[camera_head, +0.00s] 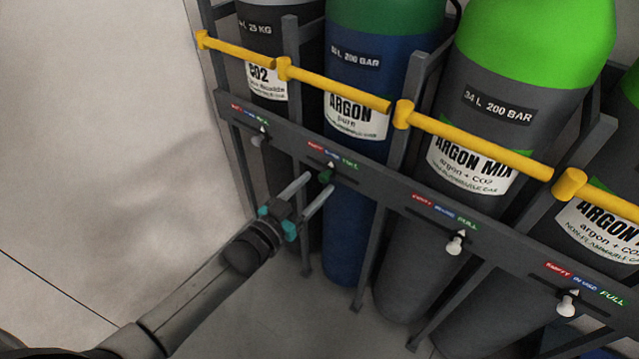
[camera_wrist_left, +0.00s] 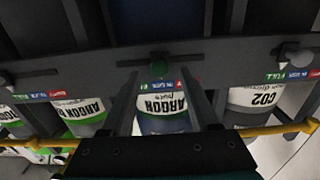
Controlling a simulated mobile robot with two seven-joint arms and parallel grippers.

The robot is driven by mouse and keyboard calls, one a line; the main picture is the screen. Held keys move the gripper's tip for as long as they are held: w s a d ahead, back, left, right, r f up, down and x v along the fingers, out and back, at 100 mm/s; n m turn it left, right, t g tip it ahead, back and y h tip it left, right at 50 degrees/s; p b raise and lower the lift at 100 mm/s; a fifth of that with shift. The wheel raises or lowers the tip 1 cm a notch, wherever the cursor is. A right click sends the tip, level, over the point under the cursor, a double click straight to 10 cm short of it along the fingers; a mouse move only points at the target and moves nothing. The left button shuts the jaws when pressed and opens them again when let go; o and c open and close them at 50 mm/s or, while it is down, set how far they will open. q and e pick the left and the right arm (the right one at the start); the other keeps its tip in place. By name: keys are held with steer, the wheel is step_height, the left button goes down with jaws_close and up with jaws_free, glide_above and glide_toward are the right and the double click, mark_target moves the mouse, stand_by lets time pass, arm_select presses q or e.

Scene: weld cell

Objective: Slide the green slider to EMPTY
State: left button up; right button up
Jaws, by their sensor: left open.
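The green slider (camera_head: 325,176) sits on the dark rail in front of the blue ARGON cylinder, its pointer under the middle label, IN USE. The red EMPTY label (camera_head: 315,146) is to its left and the green FULL label to its right. It also shows in the left wrist view (camera_wrist_left: 158,63), where the picture is upside down and the red label (camera_wrist_left: 192,84) is on the right. My left gripper (camera_head: 319,186) is open, its two fingers pointing at the rail with the slider between their tips; I see no finger touching it. My right gripper is not in view.
Yellow bars (camera_head: 340,86) run across the cylinders above the rail. Floor and wall at the left are clear.

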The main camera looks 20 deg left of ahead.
mark_target(327, 175)
arm_select(q)
steer(key=shift+b+x, duration=0.35)
steer(key=shift+x, duration=1)
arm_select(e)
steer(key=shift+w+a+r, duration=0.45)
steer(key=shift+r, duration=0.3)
arm_select(q)
jaws_close()
